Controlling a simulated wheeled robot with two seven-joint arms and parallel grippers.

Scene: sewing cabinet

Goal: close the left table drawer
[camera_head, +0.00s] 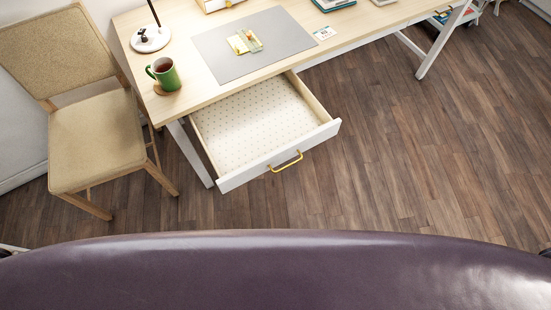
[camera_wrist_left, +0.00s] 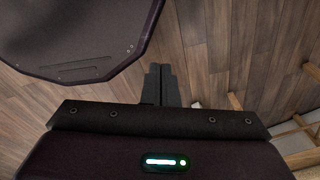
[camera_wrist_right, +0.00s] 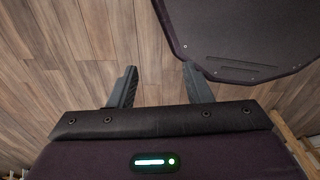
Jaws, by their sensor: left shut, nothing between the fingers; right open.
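The left table drawer (camera_head: 262,136) is pulled far out from under the desk. Its white front (camera_head: 280,155) carries a yellow handle (camera_head: 286,162), and its inside has a dotted lining and looks empty. My left gripper (camera_wrist_left: 160,84) is shut and empty above the wooden floor in the left wrist view. My right gripper (camera_wrist_right: 160,86) is open and empty above the floor in the right wrist view. Neither gripper shows in the head view, and the drawer is in neither wrist view. Both grippers are apart from the drawer.
The desk (camera_head: 185,95) bears a green mug (camera_head: 168,78), a lamp base (camera_head: 150,38) and a grey mat (camera_head: 228,66). A tan chair (camera_head: 95,135) stands left of the drawer. The wooden floor (camera_head: 420,150) is clear in front and to the right.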

